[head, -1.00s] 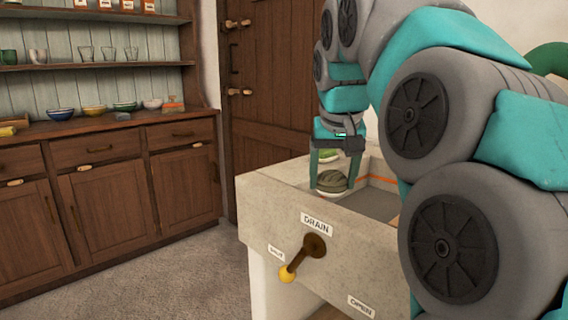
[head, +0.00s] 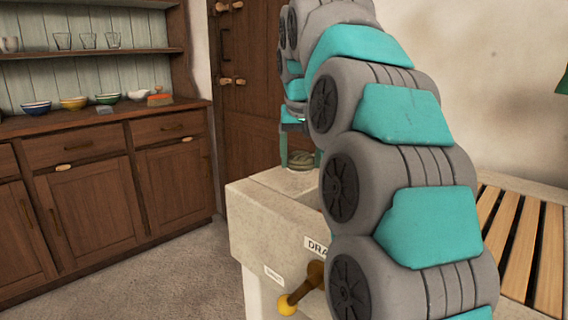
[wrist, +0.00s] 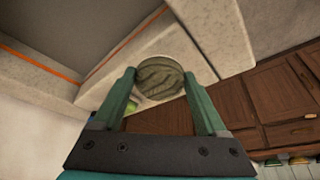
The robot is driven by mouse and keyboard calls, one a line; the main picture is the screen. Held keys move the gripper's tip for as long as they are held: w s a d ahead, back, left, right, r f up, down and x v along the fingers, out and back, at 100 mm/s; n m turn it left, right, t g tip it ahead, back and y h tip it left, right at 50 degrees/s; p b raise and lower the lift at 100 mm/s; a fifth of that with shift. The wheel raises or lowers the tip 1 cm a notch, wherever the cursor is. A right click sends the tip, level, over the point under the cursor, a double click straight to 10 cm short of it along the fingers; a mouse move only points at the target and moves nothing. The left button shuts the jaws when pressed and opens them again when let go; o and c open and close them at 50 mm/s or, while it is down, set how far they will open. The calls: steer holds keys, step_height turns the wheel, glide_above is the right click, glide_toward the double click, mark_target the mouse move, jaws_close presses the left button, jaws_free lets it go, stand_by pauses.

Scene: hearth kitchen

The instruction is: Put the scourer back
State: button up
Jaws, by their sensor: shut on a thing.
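The scourer (wrist: 160,76) is a round, ridged, dark green pad between my fingertips in the wrist view. My gripper (wrist: 159,82) is shut on it. In the head view my gripper (head: 301,166) is at the far left corner of the stone sink (head: 278,225), and the scourer (head: 302,158) shows partly between the fingers. In the wrist view the scourer overlaps the pale sink rim (wrist: 212,35); I cannot tell whether it touches it. My arm hides most of the basin in the head view.
A light green thing (wrist: 131,106) shows beside my left finger. A slatted wooden drainer (head: 515,245) lies right of the sink. A drain lever (head: 300,290) sticks out in front. A dresser with bowls (head: 74,103) stands at the left, with open floor before it.

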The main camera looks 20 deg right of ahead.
glide_above(284, 177)
steer(key=s, duration=0.1)
steer(key=shift+s+a+f+p, duration=0.15)
steer(key=shift+a+f+p, duration=0.15)
steer(key=shift+f+p, duration=0.1)
steer(key=shift+f, duration=1.7)
steer(key=shift+f, duration=0.2)
steer(key=o, duration=1.2)
steer(key=shift+o, duration=0.2)
steer(key=shift+r, duration=0.15)
steer(key=p+v, duration=0.2)
steer(key=v, duration=1)
